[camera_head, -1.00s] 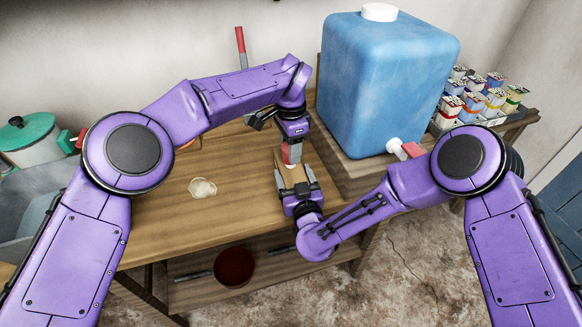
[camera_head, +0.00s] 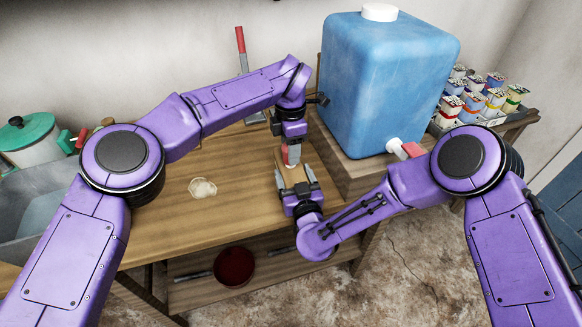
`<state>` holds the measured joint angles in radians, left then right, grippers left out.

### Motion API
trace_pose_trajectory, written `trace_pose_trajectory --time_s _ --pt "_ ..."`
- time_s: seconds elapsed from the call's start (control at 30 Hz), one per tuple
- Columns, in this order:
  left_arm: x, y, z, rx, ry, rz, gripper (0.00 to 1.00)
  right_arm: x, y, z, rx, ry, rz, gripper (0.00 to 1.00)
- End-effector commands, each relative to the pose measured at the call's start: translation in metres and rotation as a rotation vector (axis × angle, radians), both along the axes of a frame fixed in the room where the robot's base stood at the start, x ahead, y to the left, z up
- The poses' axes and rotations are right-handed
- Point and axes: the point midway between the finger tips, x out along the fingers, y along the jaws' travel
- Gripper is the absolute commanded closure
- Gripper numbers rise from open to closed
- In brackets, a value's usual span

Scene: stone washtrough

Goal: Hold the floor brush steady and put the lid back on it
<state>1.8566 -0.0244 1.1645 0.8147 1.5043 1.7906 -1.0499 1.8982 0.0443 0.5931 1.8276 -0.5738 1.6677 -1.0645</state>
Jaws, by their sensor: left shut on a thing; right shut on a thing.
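My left gripper (camera_head: 291,146) points down over the right part of the wooden bench and is shut on a small red and pale piece (camera_head: 291,155), which seems to be the lid. My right gripper (camera_head: 296,183) comes from below right, directly under it, with its dark fingers on either side of a tan, wood-coloured piece (camera_head: 293,174), apparently the floor brush. The red piece is just above the tan one. I cannot tell whether they touch. Most of the held pieces is hidden by the grippers.
A big blue water container (camera_head: 385,90) with a white tap (camera_head: 394,147) stands close to the right of both grippers. Small cartons (camera_head: 485,98) stand far right.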

Motion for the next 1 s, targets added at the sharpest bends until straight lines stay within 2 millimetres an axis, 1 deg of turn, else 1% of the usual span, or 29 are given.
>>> trace_pose_trajectory --time_s 0.03,0.13,0.17,0.3,0.33,0.37,0.4,0.67,0.77,0.9,1.0 --pt "0.001 0.001 0.0 0.0 -0.004 -0.112 0.91 -0.001 0.001 0.0 0.0 0.001 0.003 1.0" --pt "0.001 0.001 0.0 0.001 -0.004 -0.318 0.91 -0.001 0.001 0.0 0.0 0.001 0.003 1.0" --pt "0.001 0.001 0.0 0.002 -0.004 -0.344 0.91 -0.001 0.001 0.0 0.0 0.001 0.003 1.0" --pt "0.001 0.001 0.0 0.002 -0.004 -0.335 0.91 -0.001 0.001 0.0 -0.001 0.002 0.003 1.0" --pt "0.001 0.001 0.0 0.002 -0.004 -0.334 0.45 -0.001 0.001 -0.001 -0.001 0.002 0.003 1.0" --pt "0.001 0.001 0.0 0.002 -0.004 -0.334 0.35 -0.001 0.001 -0.001 -0.001 0.002 0.003 1.0" --pt "0.001 0.001 0.0 0.002 -0.004 -0.334 0.29 -0.001 0.001 -0.001 -0.001 0.002 0.003 1.0" --pt "0.001 0.001 0.001 0.0 -0.002 -0.333 0.29 -0.001 0.001 -0.001 -0.001 0.002 0.003 1.0" --pt "0.001 0.0 0.011 0.001 -0.004 -0.332 0.29 -0.001 0.001 0.0 -0.001 0.002 0.002 1.0" --pt "0.001 0.0 0.032 0.001 -0.004 -0.332 0.29 -0.001 0.001 -0.001 0.0 0.001 0.002 1.0" --pt "0.0 0.0 0.042 0.001 -0.003 -0.333 0.29 -0.001 0.001 -0.001 0.0 0.001 0.002 1.0"
